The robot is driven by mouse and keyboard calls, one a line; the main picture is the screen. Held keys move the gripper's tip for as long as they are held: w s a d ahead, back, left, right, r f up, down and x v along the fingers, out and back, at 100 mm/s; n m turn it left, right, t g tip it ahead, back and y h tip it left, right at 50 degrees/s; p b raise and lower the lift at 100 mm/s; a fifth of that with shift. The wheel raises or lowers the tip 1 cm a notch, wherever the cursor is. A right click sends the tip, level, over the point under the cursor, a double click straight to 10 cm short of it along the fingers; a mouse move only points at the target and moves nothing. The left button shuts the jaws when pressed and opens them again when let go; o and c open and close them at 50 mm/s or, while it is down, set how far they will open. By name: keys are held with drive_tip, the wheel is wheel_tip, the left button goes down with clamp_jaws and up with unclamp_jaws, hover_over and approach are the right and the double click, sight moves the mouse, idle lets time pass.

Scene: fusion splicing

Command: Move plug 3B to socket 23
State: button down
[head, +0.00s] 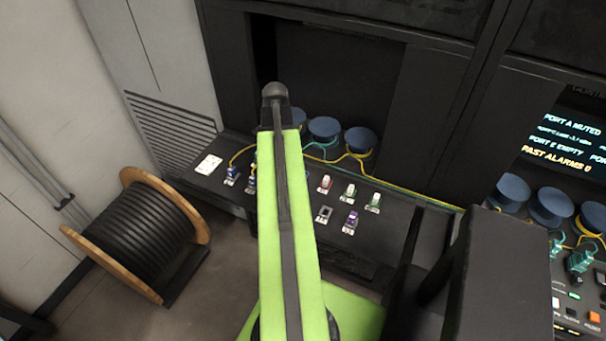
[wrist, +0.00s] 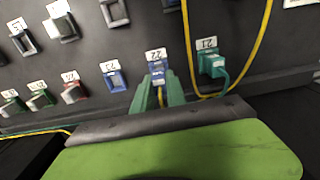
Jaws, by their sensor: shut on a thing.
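In the wrist view, my gripper (wrist: 161,94) has its two green fingers around a blue plug (wrist: 160,74) and is shut on it. The plug sits at the socket labelled 22 (wrist: 156,55), with a yellow cable running back between the fingers. I cannot read a plug marking, so I cannot tell if it is 3B. Just left of it is an empty blue-framed socket (wrist: 116,81), whose upside-down label appears to read 23. In the head view my own arm hides the gripper and this socket.
In the head view a cable drum (head: 140,235) stands on the floor left of the panel.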

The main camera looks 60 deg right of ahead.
drive_tip(key=shift+r+p, duration=1.9)
drive_tip(key=shift+r, duration=0.15)
drive_tip(key=shift+w, duration=0.1)
